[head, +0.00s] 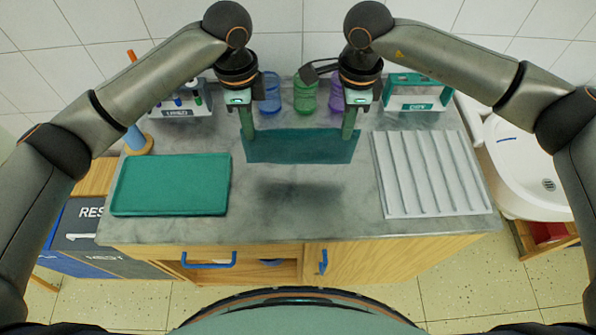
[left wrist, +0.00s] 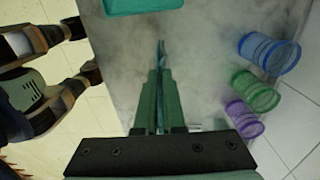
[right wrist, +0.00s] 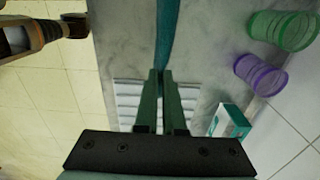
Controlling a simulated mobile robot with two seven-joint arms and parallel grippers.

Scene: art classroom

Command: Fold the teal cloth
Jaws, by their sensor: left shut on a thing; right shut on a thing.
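The teal cloth (head: 300,146) hangs stretched between my two grippers above the grey counter, and its shadow lies on the counter below it. My left gripper (head: 248,133) is shut on the cloth's left upper corner. In the left wrist view the cloth (left wrist: 162,58) shows as a thin strip between the fingertips. My right gripper (head: 349,134) is shut on the cloth's right upper corner. In the right wrist view the cloth (right wrist: 167,35) runs away from the fingertips as a narrow band.
A green tray (head: 172,185) lies on the counter at left, and a white ribbed rack (head: 430,173) at right. Blue (head: 270,93), green (head: 305,95) and purple (head: 337,97) cups stand behind the cloth. A labelled holder (head: 182,102) and a teal-white box (head: 418,92) stand at the back. The front middle counter is clear.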

